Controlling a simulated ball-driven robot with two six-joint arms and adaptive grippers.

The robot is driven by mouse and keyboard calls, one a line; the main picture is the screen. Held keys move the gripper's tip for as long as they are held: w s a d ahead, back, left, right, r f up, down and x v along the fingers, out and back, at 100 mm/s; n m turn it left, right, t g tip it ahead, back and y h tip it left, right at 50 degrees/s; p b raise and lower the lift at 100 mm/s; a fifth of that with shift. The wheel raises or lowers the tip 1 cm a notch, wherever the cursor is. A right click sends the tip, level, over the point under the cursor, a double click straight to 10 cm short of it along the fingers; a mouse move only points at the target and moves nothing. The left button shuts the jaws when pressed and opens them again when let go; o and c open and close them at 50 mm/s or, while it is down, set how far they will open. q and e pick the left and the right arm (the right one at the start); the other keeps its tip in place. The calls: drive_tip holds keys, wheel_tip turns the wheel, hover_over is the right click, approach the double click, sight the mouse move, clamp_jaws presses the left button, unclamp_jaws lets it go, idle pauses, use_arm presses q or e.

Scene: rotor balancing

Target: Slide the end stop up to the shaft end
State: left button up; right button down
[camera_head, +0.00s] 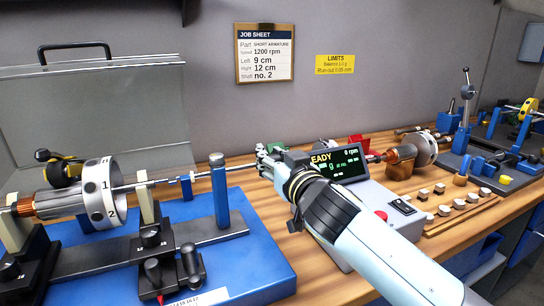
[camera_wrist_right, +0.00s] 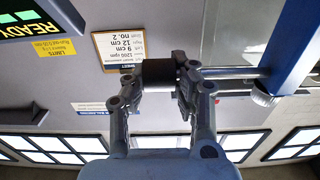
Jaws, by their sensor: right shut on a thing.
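The rotor (camera_head: 103,193), a white drum with numbers, sits on the balancing machine at the left. Its steel shaft (camera_head: 143,184) points right. The end stop's blue post (camera_head: 219,192) stands on the machine's rail, with a thin rod running through it towards the shaft. A small blue piece (camera_head: 186,188) is on the left of the post. I cannot tell whether rod and shaft touch. My right gripper (camera_head: 268,163) is right of the post. In the wrist view it is shut on a black knob (camera_wrist_right: 158,72) at the rod's end; the blue post (camera_wrist_right: 300,40) is beyond. My left gripper is out of view.
A readout box with a screen (camera_head: 340,163) stands close behind my right arm. A second rotor (camera_head: 412,150), a wooden tray of small weights (camera_head: 460,208) and another blue machine (camera_head: 470,150) are to the right. A clear guard (camera_head: 95,110) stands raised behind the machine.

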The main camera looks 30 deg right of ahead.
drive_tip(key=shift+w+a+f, duration=0.1)
drive_tip(key=shift+w+a, duration=0.05)
drive_tip(key=shift+a, duration=0.75)
drive_tip(key=shift+w+a+f, duration=0.1)
drive_tip(key=shift+w+a, duration=0.05)
drive_tip(key=shift+a, duration=0.7)
drive_tip(key=c, duration=1)
unclamp_jaws()
drive_tip(key=shift+s+d+f, duration=0.1)
drive_tip(key=shift+c, duration=0.2)
drive_tip(key=shift+d, duration=0.15)
drive_tip(key=s+a, duration=0.2)
drive_tip(key=s, duration=0.9)
drive_tip(key=shift+s+a, duration=0.15)
drive_tip(key=shift+s, duration=0.25)
